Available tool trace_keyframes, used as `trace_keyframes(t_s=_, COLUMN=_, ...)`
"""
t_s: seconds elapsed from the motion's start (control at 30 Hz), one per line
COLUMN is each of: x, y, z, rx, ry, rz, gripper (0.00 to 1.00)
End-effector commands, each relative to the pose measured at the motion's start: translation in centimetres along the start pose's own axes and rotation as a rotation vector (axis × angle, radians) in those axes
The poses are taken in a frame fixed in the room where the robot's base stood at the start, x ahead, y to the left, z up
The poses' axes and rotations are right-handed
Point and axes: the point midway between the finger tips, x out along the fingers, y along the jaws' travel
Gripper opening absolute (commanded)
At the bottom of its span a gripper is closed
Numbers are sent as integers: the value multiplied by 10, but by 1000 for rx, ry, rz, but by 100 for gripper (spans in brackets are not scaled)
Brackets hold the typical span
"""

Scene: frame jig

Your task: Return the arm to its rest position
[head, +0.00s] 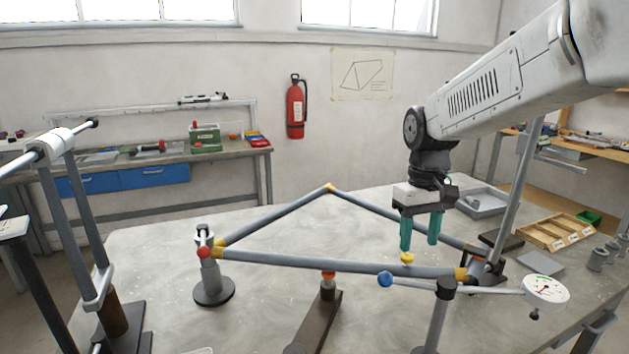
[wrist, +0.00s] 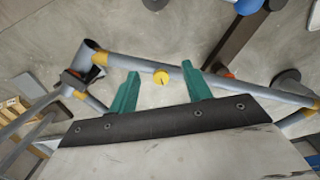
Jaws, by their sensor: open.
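My gripper (head: 420,232) hangs from my arm at the right of the head view, with two teal fingers pointing down and apart. It is open and nothing is between the fingers. It is above the right part of a grey tube frame (head: 320,262) with yellow joints, held over the table. A small yellow knob (head: 407,258) sits on the lower tube, just below the fingers.
A dial gauge (head: 545,292) on an arm stands at the front right. A blue ball (head: 385,279) is near the lower tube. A grey stand (head: 213,283) supports the frame's left corner. A wooden tray (head: 556,231) and grey tray (head: 482,201) lie right. The table's back left is clear.

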Motion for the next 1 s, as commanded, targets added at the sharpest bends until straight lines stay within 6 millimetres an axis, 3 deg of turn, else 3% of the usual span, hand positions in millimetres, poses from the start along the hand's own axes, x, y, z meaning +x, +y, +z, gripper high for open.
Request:
trace_keyframes(t_s=0.03, x=-2, y=-3, z=21, rx=22, ry=-2, rz=0, gripper=49)
trace_keyframes(t_s=0.4, x=2, y=-24, z=176, rx=182, ry=29, rz=3, gripper=49)
trace_keyframes(t_s=0.6, x=15, y=-34, z=240, rx=229, ry=93, rz=10, gripper=49)
trace_keyframes(t_s=0.73, x=16, y=-37, z=258, rx=237, ry=141, rz=16, gripper=49)
trace_keyframes(t_s=1.0, x=8, y=-38, z=262, rx=243, ry=186, rz=21, gripper=49)
